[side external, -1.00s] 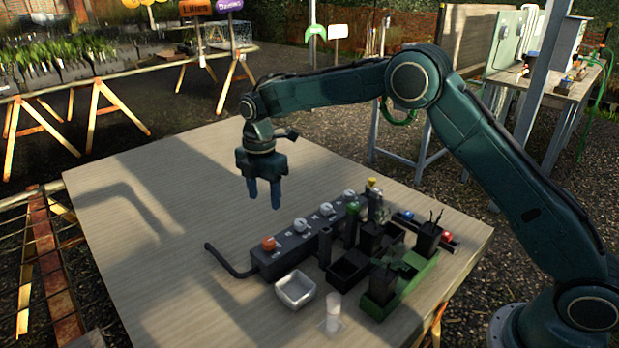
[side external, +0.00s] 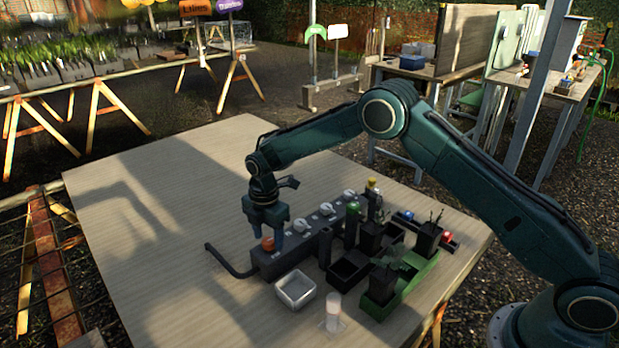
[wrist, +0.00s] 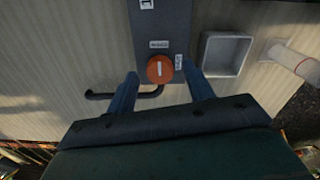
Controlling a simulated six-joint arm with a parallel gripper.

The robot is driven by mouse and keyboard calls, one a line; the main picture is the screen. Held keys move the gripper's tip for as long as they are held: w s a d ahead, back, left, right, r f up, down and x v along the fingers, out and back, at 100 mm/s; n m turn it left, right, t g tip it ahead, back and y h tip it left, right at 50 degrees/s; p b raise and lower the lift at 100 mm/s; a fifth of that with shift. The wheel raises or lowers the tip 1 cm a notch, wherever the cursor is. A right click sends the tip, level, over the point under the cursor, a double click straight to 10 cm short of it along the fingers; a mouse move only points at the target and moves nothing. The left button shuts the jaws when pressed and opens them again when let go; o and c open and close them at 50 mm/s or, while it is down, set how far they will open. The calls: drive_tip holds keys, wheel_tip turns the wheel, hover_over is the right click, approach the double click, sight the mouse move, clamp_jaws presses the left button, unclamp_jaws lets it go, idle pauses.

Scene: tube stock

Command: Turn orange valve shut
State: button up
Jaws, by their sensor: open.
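The orange valve (side external: 268,243) is a round knob with a pale pointer line, on top of the left end of a dark manifold box (side external: 290,257). In the wrist view the orange valve (wrist: 160,69) shows between my fingertips, slightly ahead of them, with its pale line running roughly up and down the picture. Small white labels sit above it and to its right. My gripper (side external: 267,238) is open and points down, close over the valve end of the box. In the wrist view my gripper (wrist: 162,80) has a finger on each side of the knob, with gaps. Contact cannot be told.
Several white-marked knobs (side external: 326,209) continue along the box. A black hose (side external: 230,262) leaves its left end. A square metal dish (side external: 295,289) and a clear tube (side external: 332,312) stand in front. Black pots and a green tray (side external: 408,283) are to the right. The table's left is clear.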

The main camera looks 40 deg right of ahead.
drive_tip(key=shift+f, duration=0.35)
drive_tip(key=c, duration=1)
